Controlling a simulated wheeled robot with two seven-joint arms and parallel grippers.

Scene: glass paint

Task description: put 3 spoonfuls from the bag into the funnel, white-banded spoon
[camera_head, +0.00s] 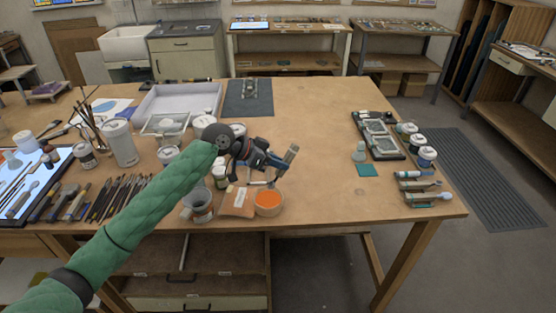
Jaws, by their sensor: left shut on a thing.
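My left gripper (272,165) reaches over the front middle of the table, above and behind a round tan container of orange powder (268,198). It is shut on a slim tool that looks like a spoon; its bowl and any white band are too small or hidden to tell. An orange-tan packet with a white label (238,201) lies just left of the container; I cannot tell which of the two is the bag. A pale green cone-shaped piece (359,152), possibly the funnel, stands at the right behind a small teal square (367,170). My right gripper is out of view.
A clear jug (199,206) stands left of the packet near the front edge. Brushes and tools (115,196) lie at left. Lidded jars (426,157) and a dark tray (378,136) stand at right. The tabletop (325,130) between is clear.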

